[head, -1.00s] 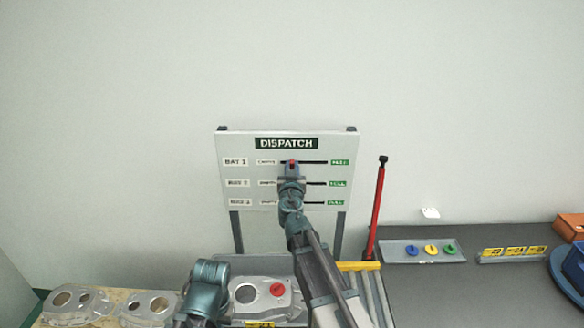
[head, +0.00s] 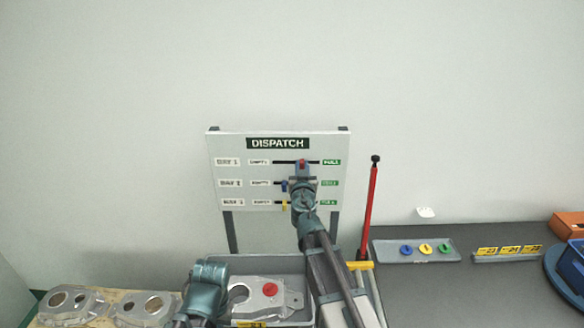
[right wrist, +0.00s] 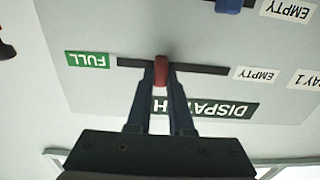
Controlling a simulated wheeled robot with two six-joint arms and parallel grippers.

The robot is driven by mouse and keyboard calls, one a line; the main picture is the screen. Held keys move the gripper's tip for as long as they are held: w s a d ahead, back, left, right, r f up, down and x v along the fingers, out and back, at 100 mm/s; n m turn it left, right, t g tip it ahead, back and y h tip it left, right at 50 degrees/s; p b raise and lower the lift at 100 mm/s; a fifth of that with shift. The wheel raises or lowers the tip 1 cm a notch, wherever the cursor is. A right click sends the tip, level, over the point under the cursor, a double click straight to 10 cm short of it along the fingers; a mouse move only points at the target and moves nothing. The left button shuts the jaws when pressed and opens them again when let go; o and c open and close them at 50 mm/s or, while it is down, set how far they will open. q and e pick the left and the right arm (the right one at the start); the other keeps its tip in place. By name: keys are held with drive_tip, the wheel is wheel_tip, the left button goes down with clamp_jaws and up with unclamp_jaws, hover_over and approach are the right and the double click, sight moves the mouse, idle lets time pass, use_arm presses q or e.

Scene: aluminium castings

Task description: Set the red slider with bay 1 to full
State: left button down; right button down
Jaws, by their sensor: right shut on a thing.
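The white DISPATCH board (head: 223,172) stands against the wall, with three slots running from EMPTY on the left to green FULL labels on the right. The red slider (head: 302,162) is in the top slot, in the BAY 1 row, right of its middle and short of the FULL end. My right gripper (head: 302,167) is shut on it. In the right wrist view, where the board is upside down, both fingers hold the red slider (right wrist: 160,70), with the green FULL label (right wrist: 87,60) to its left. Of my left arm only a link shows, at the bottom; its gripper is out of view.
A blue slider (head: 284,186) and a yellow slider (head: 285,205) sit in the lower slots, part hidden by my right arm. A red-handled pole (head: 371,205) stands right of the board. A tray of coloured discs (head: 392,258) and castings (head: 75,302) lie below.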

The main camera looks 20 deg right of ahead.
drive_tip(key=shift+s+d, duration=0.2)
drive_tip(key=shift+d, duration=0.55)
drive_tip(key=c, duration=1.2)
unclamp_jaws()
drive_tip(key=o, duration=0.4)
drive_tip(key=shift+d, duration=0.1)
use_arm(q)
drive_tip(key=shift+a, duration=0.25)
drive_tip(key=shift+w, duration=0.1)
use_arm(e)
drive_tip(key=shift+s, duration=0.1)
